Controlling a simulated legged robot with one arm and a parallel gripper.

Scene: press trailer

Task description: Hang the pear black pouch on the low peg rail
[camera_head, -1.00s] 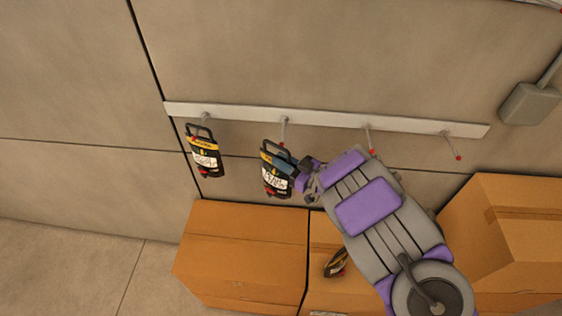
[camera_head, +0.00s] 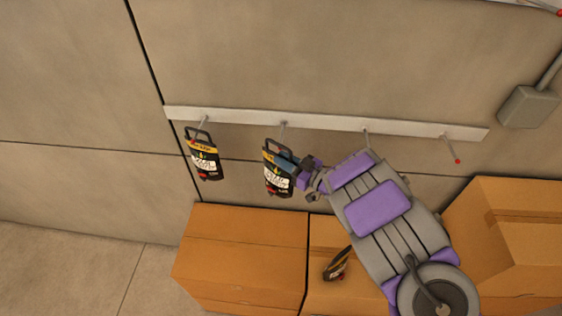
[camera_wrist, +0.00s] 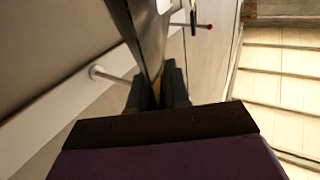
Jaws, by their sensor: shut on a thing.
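A black pouch with a yellow band and white label (camera_head: 277,178) is held by my gripper (camera_head: 294,174) in front of the wall, at the second peg from the left. Its print is too small to read as pear. The low peg rail (camera_head: 240,120) is a pale strip on the wall with several pegs. The second peg (camera_head: 283,128) reaches toward the pouch's top; its tip is hidden, and I cannot tell whether it is through the opening. In the wrist view, the pouch (camera_wrist: 148,35) stands edge-on between my fingers (camera_wrist: 160,90), beside a peg (camera_wrist: 118,79).
A similar black pouch (camera_head: 203,160) hangs on the leftmost peg. Another dark pouch (camera_head: 338,264) lies on the cardboard boxes (camera_head: 245,250) below. The rightmost peg (camera_head: 452,150) is bare. A grey wall box (camera_head: 528,106) is at the right.

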